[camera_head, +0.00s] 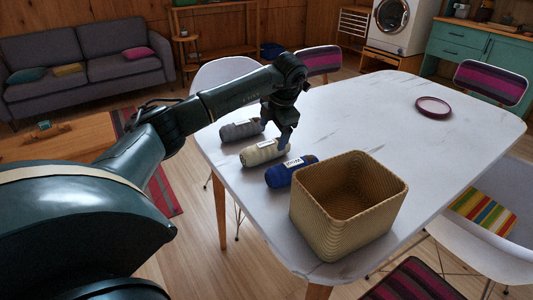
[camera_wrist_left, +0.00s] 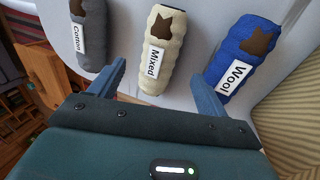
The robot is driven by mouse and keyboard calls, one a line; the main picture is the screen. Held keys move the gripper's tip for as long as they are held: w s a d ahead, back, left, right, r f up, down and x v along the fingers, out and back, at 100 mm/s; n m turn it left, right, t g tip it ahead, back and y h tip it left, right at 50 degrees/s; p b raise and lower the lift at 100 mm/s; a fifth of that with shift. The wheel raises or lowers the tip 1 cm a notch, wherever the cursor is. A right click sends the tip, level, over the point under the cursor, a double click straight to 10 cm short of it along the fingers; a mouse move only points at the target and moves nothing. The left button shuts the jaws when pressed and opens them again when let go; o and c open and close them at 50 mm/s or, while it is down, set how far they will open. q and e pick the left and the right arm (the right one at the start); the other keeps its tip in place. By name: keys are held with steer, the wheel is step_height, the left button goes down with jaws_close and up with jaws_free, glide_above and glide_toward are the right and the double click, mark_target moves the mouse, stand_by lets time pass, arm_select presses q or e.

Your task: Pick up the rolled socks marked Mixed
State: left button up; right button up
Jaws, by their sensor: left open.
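The cream rolled socks (camera_wrist_left: 157,58) carry a white label reading Mixed and a brown patch in the left wrist view. They lie on the white table in the head view (camera_head: 260,153), between grey rolled socks (camera_head: 240,130) labelled Cotton and blue rolled socks (camera_head: 289,172) labelled Wool. My left gripper (camera_wrist_left: 163,82) is open and empty, its two fingers on either side of the near end of the cream socks in the wrist picture. In the head view it hangs over the row near the cream socks (camera_head: 284,143). I cannot tell its exact height. My right gripper is not in view.
An empty-looking wicker basket (camera_head: 349,215) stands right of the blue socks, close to them. A dark red plate (camera_head: 433,107) lies toward the far right of the white table (camera_head: 370,120). The table's middle is clear. Chairs stand around it.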

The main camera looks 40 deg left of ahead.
mark_target(270, 144)
arm_select(q)
steer(key=x, duration=0.7)
steer(key=shift+w+f+b, duration=0.1)
steer(key=shift+f+b, duration=0.05)
steer(key=shift+b, duration=0.15)
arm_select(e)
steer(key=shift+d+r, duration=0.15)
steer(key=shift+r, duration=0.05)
arm_select(q)
steer(key=shift+c, duration=0.5)
